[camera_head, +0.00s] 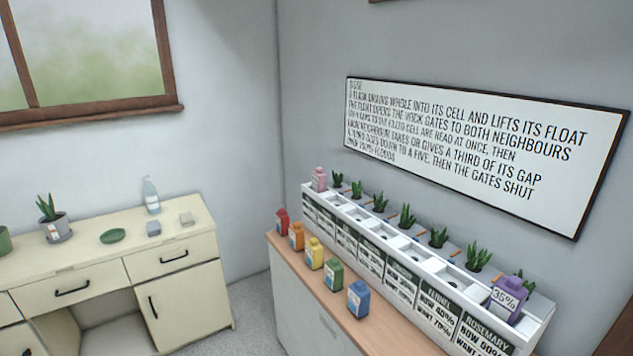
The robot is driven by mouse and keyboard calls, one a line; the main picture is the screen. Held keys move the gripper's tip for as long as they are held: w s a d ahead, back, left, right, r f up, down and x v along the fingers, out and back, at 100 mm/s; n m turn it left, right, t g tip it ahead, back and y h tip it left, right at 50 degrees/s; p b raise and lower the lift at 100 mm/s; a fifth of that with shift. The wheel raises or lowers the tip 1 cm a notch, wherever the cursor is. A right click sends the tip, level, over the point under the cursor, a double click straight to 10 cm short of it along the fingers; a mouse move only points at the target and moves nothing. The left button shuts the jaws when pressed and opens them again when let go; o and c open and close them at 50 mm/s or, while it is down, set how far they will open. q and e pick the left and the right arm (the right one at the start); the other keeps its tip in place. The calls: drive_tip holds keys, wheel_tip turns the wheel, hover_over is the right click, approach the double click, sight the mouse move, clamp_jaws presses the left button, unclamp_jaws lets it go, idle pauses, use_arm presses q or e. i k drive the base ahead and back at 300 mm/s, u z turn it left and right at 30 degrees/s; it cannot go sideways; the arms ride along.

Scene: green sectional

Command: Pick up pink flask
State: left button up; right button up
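The pink flask (319,179) stands upright at the far left end of the long white planter unit (407,256), on its top at the back corner. It is small in view, and no label on it can be read. Neither of my grippers shows in the head view.
Red (282,221), orange (297,236), yellow (314,253), green (333,273) and blue (358,298) flasks stand along the wooden counter (379,322) before the planter. A purple flask (507,299) marked 35% sits at its right end. Potted plants line its back. A cream desk (110,259) stands left.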

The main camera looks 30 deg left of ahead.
sight(318, 178)
drive_tip(key=u, duration=1.8)
drive_tip(key=i, duration=2.1)
drive_tip(key=z, duration=2.9)
